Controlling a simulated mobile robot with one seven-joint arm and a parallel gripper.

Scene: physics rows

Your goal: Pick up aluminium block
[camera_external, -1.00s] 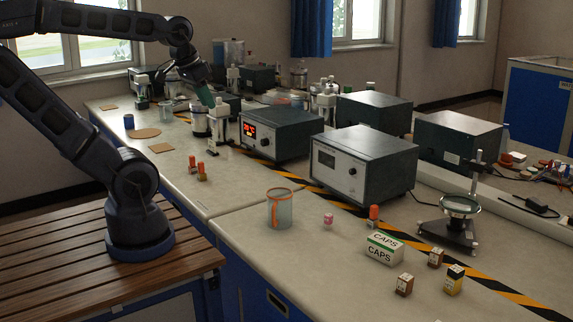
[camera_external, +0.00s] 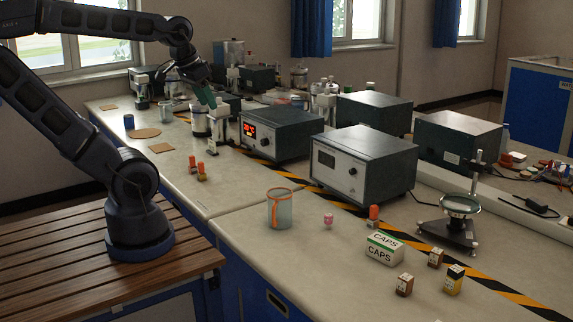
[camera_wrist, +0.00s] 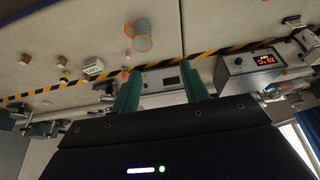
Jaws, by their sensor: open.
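I cannot make out a plain aluminium block with certainty in either view. Small labelled blocks stand at the front right of the bench, among them a brown one (camera_external: 404,285), another brown one (camera_external: 436,258) and a yellow and black one (camera_external: 454,280). My gripper (camera_external: 207,97), with green fingers, is above the far part of the bench, near the white-and-grey apparatus left of the red-display unit. In the wrist view my gripper (camera_wrist: 162,69) has its two fingers spread apart, with nothing seen held between them.
The red-display unit (camera_external: 275,132) and a second dark instrument (camera_external: 365,162) stand along the striped tape. A clear cylinder with orange bands (camera_external: 279,210), a pink item (camera_external: 328,219) and a CAPS box (camera_external: 384,248) stand in front. The near-left bench top is mostly clear.

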